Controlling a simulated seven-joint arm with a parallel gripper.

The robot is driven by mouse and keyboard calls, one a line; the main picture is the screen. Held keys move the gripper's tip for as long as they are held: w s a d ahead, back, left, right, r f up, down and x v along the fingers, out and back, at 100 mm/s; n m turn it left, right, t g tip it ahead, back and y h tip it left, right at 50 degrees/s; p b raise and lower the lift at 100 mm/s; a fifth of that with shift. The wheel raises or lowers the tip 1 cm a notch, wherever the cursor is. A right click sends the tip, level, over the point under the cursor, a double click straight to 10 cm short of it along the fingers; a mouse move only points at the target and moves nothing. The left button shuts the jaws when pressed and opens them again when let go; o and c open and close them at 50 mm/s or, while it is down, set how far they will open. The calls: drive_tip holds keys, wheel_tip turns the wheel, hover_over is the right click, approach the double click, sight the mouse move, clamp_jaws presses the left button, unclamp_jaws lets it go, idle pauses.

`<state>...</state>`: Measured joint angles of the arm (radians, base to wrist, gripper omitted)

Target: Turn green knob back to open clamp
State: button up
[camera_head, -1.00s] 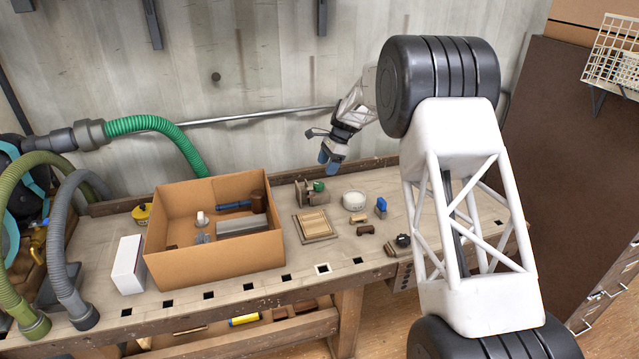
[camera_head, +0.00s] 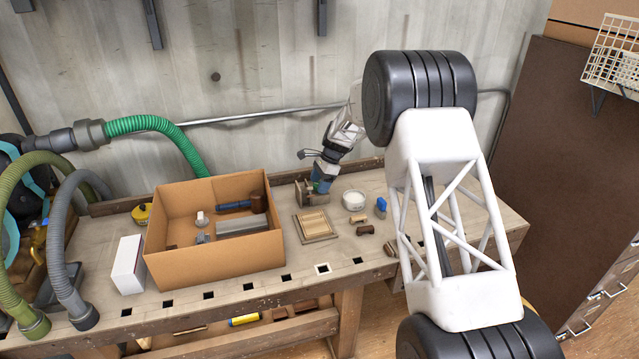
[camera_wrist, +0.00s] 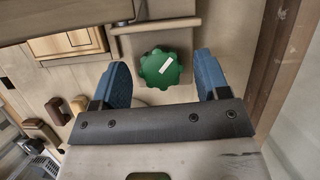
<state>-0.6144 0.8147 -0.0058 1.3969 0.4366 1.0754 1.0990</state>
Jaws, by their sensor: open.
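The green knob (camera_wrist: 160,68) is round with a scalloped rim and a white mark on its face. In the wrist view it lies between the two blue fingertips of my open gripper (camera_wrist: 162,80), with a gap on either side. In the head view my gripper (camera_head: 321,183) is down at the clamp (camera_head: 309,194) at the back of the bench. The fingers largely hide the knob there. In the wrist view a beige bar of the clamp (camera_wrist: 158,26) runs just above the knob. The clamp's jaw opening is hard to make out.
An open cardboard box (camera_head: 213,256) with tools stands left of the clamp. A wooden tray (camera_head: 315,225) lies in front of it. A white round container (camera_head: 354,200), a blue item (camera_head: 381,206) and small brown pieces (camera_head: 365,230) sit to the right. The wall rises close behind.

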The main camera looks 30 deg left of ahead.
drive_tip(key=shift+c, duration=0.3)
drive_tip(key=c, duration=0.9)
drive_tip(key=shift+a+n+g+h, duration=0.1)
drive_tip(key=shift+n+g+h, duration=0.2)
drive_tip(key=shift+n, duration=0.85)
drive_tip(key=shift+n+g+h, duration=0.1)
drive_tip(key=shift+n+h, duration=0.3)
drive_tip(key=shift+n, duration=0.75)
drive_tip(key=o, duration=1)
drive_tip(key=shift+c, duration=0.2)
drive_tip(key=shift+f+m, duration=0.1)
drive_tip(key=shift+m, duration=0.2)
